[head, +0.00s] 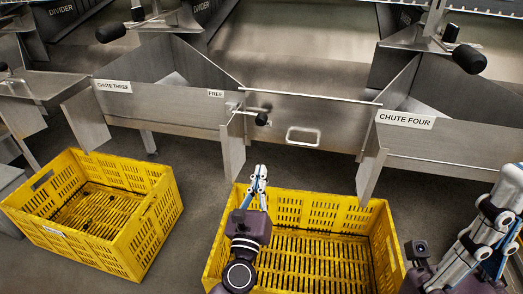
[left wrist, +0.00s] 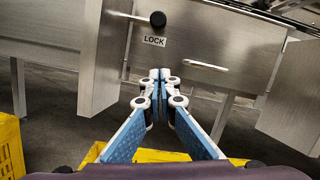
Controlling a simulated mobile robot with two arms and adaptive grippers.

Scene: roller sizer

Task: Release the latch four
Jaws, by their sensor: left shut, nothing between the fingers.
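A latch with a black knob (head: 262,119) on a short rod sits at the left end of the metal gate (head: 340,112), between the chute three and chute four panels. The knob also shows in the left wrist view (left wrist: 158,19), just above a LOCK label (left wrist: 154,41). A FREE label (head: 216,93) is on the panel to its left. My left gripper (head: 260,170) is shut and empty, below the knob in the picture and apart from it. Its closed fingertips (left wrist: 160,76) point toward the gate. My right gripper (head: 497,235) is partly visible at the right edge; its finger opening is unclear.
A yellow crate (head: 375,212) stands below my left gripper, and another (head: 160,205) is at the left. Metal side plates (head: 232,150) and (head: 371,175) flank the gate. The gate has a handle (head: 302,137). Other black knobs (head: 470,59) are higher up.

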